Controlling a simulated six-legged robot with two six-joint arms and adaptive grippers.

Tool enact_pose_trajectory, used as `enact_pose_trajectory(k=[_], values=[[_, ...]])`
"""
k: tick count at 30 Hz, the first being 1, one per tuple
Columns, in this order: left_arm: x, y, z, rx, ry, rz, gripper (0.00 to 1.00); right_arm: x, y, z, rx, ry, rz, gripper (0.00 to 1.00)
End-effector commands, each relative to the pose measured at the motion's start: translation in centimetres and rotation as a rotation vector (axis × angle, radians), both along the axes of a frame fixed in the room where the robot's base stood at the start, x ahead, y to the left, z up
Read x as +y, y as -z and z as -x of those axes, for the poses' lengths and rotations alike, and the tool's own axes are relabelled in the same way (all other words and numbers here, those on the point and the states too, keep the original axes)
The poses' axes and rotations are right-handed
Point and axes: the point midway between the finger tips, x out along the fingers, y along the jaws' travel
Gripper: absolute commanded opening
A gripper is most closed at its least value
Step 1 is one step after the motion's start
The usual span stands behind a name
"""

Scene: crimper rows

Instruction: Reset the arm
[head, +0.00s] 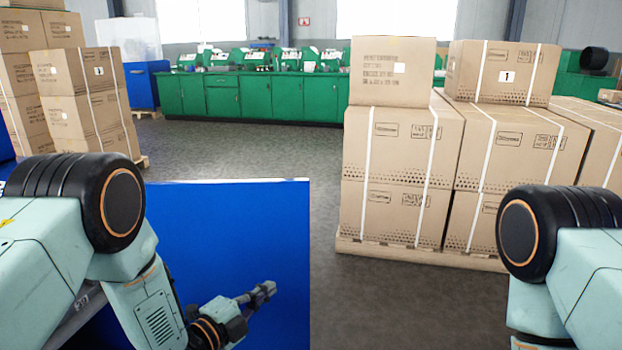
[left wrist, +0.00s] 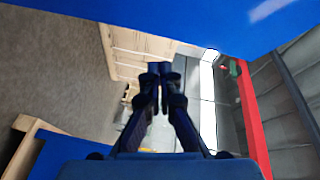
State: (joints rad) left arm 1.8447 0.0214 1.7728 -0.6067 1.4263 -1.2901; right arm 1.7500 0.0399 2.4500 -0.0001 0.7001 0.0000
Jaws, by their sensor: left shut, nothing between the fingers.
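My left gripper (head: 264,291) reaches in from the left in the head view, in front of a blue panel. It is shut with nothing between its fingers. In the left wrist view the two dark fingers (left wrist: 160,75) meet at their tips, and they hold nothing. My right arm shows at the right edge of the head view, bent downward; its gripper is out of the picture.
A blue panel (head: 240,225) stands close by at the left. Stacked cardboard boxes (head: 400,150) on a pallet (head: 420,253) stand at the right, more boxes (head: 85,90) at the left. Green cabinets (head: 255,97) line the back. Grey floor (head: 240,150) between is clear.

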Motion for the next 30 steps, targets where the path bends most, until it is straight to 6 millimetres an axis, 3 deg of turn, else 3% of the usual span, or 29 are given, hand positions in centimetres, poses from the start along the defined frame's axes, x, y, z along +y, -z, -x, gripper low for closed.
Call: enact_pose_trajectory(k=[5, 8, 11, 16, 20, 24, 27, 30], values=[[2.1, 5.1, 2.7, 0.377, -0.162, 0.194, 0.0, 0.0, -0.1, 0.0, 0.0, 0.0, 0.0, 0.4], [3.6, 7.9, 5.5, 0.596, -0.295, 0.307, 0.0, 0.0, -0.6, 0.0, 0.0, 0.0, 0.0, 0.4], [5.2, 10.4, 9.3, 0.812, -0.457, 0.419, 0.0, 0.0, -1.3, 0.0, 0.0, 0.0, 0.0, 0.4], [7.8, 13.4, 18.0, 1.142, -0.796, 0.59, 0.0, 0.0, -2.9, 0.0, 0.0, 0.0, 0.0, 0.4], [9.4, 13.9, 25.2, 1.328, -1.065, 0.677, 0.0, 0.0, -4.2, 0.0, 0.0, 0.0, 0.0, 0.4], [10.7, 12.7, 33.0, 1.47, -1.335, 0.718, 0.0, 0.0, -5.8, 0.0, 0.0, 0.0, 0.0, 0.4], [11.3, 11.1, 37.6, 1.535, -1.469, 0.695, 0.0, 0.0, -7.1, 0.0, 0.0, 0.0, 0.0, 0.4], [11.5, 9.4, 40.4, 1.572, -1.525, 0.663, 0.0, 0.0, -8.3, 0.0, 0.0, 0.0, 0.0, 0.4]])
